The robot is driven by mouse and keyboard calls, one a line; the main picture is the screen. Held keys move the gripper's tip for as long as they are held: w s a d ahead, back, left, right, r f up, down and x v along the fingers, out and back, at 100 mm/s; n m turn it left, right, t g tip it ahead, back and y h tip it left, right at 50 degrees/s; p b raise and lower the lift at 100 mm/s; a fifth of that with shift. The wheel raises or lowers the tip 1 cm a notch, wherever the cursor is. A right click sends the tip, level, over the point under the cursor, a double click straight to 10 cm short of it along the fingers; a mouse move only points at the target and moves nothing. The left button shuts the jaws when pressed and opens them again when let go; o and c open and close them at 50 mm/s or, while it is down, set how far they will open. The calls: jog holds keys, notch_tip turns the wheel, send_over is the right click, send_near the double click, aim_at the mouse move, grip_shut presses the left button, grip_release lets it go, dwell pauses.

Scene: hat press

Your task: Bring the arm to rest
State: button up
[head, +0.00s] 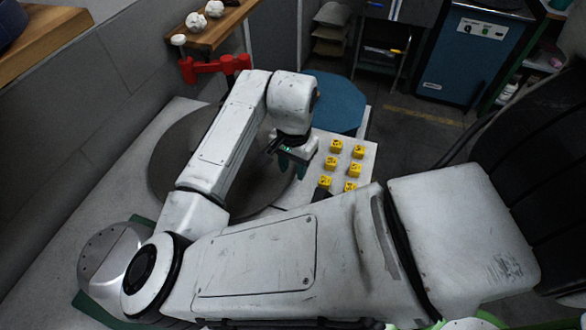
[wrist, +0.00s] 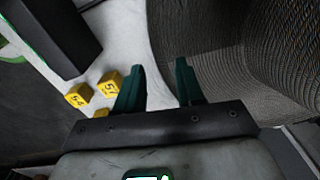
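My gripper (head: 290,163) hangs from my bent arm above the pale worktop, at the right side of a large dark grey disc (head: 167,165). In the wrist view its two green fingers (wrist: 160,82) stand apart with nothing between them, so it is open and empty. A ribbed grey round surface (wrist: 250,50) lies beyond and right of the fingers there. My arm hides part of the disc in the head view.
Several yellow numbered cubes (head: 327,183) stand on a white board right of my gripper. A blue round top (head: 340,103) is behind it. A black block (wrist: 50,35) shows in the wrist view.

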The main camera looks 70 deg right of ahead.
notch_tip(320, 180, up, 9)
dwell(0.3)
jog(key=shift+s, duration=0.1)
